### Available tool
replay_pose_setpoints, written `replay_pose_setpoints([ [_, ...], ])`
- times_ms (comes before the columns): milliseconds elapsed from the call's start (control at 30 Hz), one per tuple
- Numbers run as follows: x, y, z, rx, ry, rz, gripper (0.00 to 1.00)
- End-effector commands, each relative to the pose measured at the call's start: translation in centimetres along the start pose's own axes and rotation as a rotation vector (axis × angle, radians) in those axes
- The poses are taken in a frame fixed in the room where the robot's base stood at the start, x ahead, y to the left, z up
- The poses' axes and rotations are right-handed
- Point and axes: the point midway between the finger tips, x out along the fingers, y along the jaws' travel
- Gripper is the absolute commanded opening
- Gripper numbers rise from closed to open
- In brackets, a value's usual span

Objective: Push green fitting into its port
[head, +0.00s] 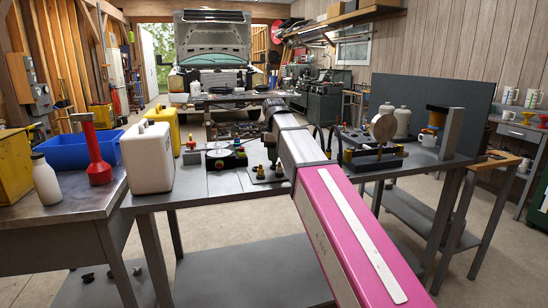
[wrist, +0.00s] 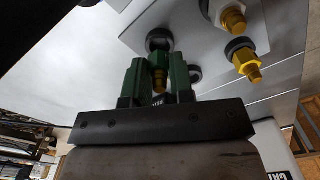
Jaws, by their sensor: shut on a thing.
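In the wrist view my gripper (wrist: 158,66) has its two green fingers closed on either side of a green fitting (wrist: 160,60) with a brass-yellow stem. The fitting's far end overlaps a dark round port (wrist: 160,36) on a pale plate (wrist: 128,30). I cannot tell whether it is seated in the port or only touching it. In the head view my gripper (head: 271,150) points down over the workbench, at the small plate, and the green fitting there is too small to make out.
Another dark port (wrist: 195,74) shows beside the right finger. On the bench (head: 228,183), a boxed gauge (head: 222,156) stands left and a black fixture (head: 372,158) right.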

Motion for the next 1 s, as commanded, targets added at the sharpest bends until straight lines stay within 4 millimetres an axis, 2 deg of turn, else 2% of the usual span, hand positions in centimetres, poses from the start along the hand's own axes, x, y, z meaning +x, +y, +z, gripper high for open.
replay_pose_setpoints([
  [533,-0.6,0.0,0.0,0.0,0.0,0.0,0.0],
  [1000,-3.6,0.1,0.0,0.0,0.0,0.001,0.0],
])
